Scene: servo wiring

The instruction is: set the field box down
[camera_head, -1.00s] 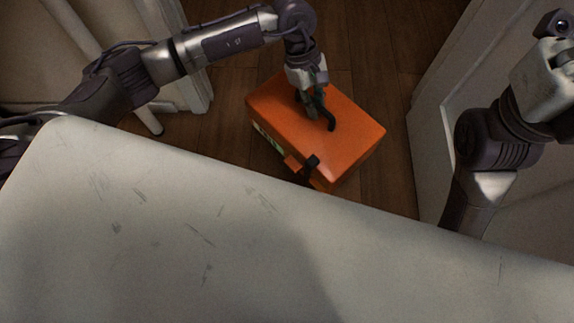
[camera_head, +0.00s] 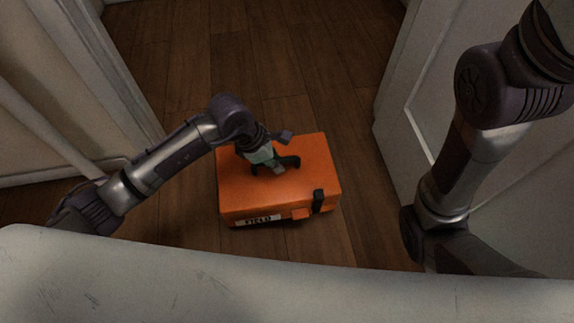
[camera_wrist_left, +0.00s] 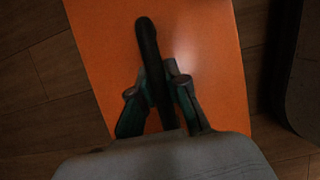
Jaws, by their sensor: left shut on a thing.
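The field box (camera_head: 307,180) is an orange case with a dark handle on its lid, a black latch and a white label on its front. It is over the wooden floor; I cannot tell whether it touches the floor. My left gripper (camera_head: 272,166) is shut on the box's handle from above. In the left wrist view the fingers (camera_wrist_left: 158,100) close on both sides of the dark handle (camera_wrist_left: 148,50), over the orange lid (camera_wrist_left: 215,70). My right gripper is out of view; only part of my right arm shows at the right.
A white door or panel (camera_head: 425,110) stands at the right. A pale wall and door frame (camera_head: 85,60) are at the left, with a pale pole (camera_head: 45,130) beside it. The wooden floor (camera_head: 270,60) beyond the box is clear.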

